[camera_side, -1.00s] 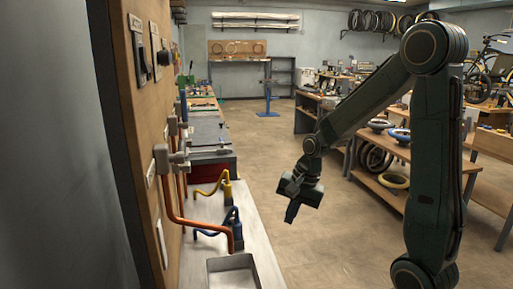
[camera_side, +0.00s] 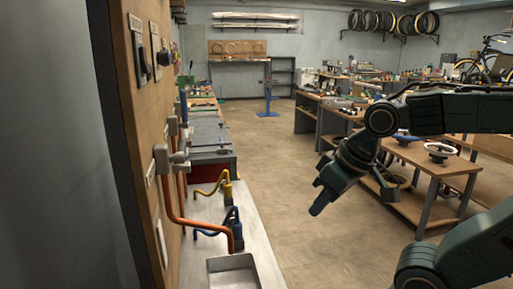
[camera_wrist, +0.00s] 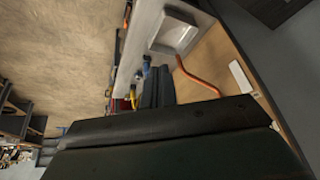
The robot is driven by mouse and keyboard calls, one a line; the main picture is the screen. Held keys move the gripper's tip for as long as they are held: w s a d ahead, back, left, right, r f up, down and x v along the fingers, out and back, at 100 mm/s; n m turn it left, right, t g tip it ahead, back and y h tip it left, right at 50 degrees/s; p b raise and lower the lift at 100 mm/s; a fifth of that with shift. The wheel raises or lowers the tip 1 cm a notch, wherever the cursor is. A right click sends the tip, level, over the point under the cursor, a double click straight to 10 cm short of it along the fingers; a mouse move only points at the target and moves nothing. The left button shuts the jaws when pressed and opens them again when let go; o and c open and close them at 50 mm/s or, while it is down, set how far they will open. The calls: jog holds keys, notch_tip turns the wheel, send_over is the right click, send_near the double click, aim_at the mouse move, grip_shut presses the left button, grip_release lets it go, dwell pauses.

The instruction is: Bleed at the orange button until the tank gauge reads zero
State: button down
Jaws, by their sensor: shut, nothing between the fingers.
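I cannot make out an orange button or a readable tank gauge in either view. The wooden panel (camera_side: 158,120) at the left of the side view is seen nearly edge-on, so its face is hard to read. A grey valve-like fitting (camera_side: 172,158) is on it, with an orange pipe (camera_side: 190,222) curving down from there. The orange pipe also shows in the wrist view (camera_wrist: 195,80). My gripper (camera_side: 320,204) is shut and empty, in the air right of the panel and bench, clear of both. Its dark fingers show close together in the wrist view (camera_wrist: 158,84).
A grey open tray (camera_side: 233,270) sits at the bench's near end. A blue fitting (camera_side: 235,222) and a yellow fitting (camera_side: 228,190) stand behind it. Black switch-like boxes (camera_side: 138,48) are higher on the panel. Open floor (camera_side: 275,180) lies between the bench and right-hand tables.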

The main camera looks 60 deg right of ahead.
jog(key=shift+s+a+r+n, duration=0.2)
jog(key=shift+s+n, duration=0.25)
jog(key=shift+s, duration=0.15)
jog(key=shift+s+a+r+n, duration=0.15)
jog(key=shift+s+a+n, duration=0.05)
jog(key=shift+s+n, duration=0.3)
